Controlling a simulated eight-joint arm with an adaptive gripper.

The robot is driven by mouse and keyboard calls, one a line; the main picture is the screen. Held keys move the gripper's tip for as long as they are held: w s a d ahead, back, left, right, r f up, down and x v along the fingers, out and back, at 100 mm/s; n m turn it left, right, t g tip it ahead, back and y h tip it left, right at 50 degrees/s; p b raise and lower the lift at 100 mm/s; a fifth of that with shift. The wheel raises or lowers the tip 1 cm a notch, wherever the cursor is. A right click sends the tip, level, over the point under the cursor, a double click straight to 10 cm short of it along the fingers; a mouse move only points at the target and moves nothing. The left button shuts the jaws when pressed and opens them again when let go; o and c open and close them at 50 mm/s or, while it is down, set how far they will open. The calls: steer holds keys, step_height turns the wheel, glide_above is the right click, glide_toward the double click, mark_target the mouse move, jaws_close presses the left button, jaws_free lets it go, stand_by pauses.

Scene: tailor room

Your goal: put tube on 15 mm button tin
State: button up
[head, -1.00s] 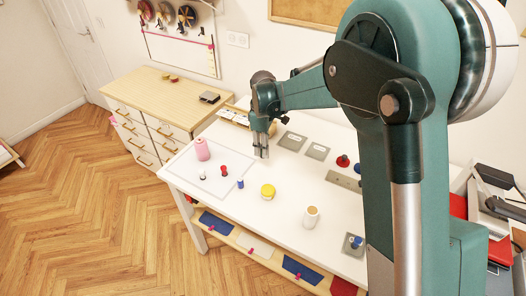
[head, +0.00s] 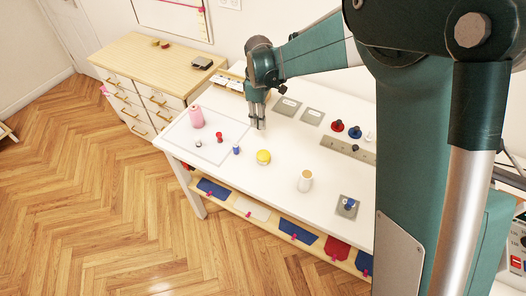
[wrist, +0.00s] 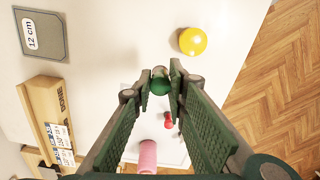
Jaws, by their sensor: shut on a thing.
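My gripper (head: 258,123) is over the back left part of the white table, beside the grey plates. In the wrist view, its two fingers (wrist: 160,85) are around a dark green, round-ended thing (wrist: 160,84), which may be the tube; most of it is hidden by the fingers. A wooden tray with small white labels (head: 230,85) stands at the table's back left. It also shows at the left of the wrist view (wrist: 40,95). I cannot read its labels or pick out a 15 mm button tin.
A yellow round thing (head: 263,157), a pink spool (head: 196,117), a red piece (head: 219,137) and a blue piece (head: 236,149) stand near my gripper. Grey plates (head: 288,106) lie to its right. A white spool (head: 305,181) stands near the front edge.

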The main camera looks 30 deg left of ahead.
steer(key=s+d+r+p, duration=0.1)
steer(key=s+d+r, duration=0.1)
steer(key=s+d, duration=0.3)
steer(key=shift+s+r, duration=0.3)
steer(key=shift+s, duration=0.2)
steer(key=shift+f, duration=0.15)
glide_above(263, 154)
steer(key=shift+f+p, duration=0.35)
steer(key=shift+f, duration=2.7)
steer(key=shift+d, duration=0.1)
steer(key=shift+f, duration=1.85)
steer(key=shift+f, duration=0.2)
steer(key=o, duration=0.9)
steer(key=shift+c, duration=0.2)
steer(key=shift+r, duration=0.25)
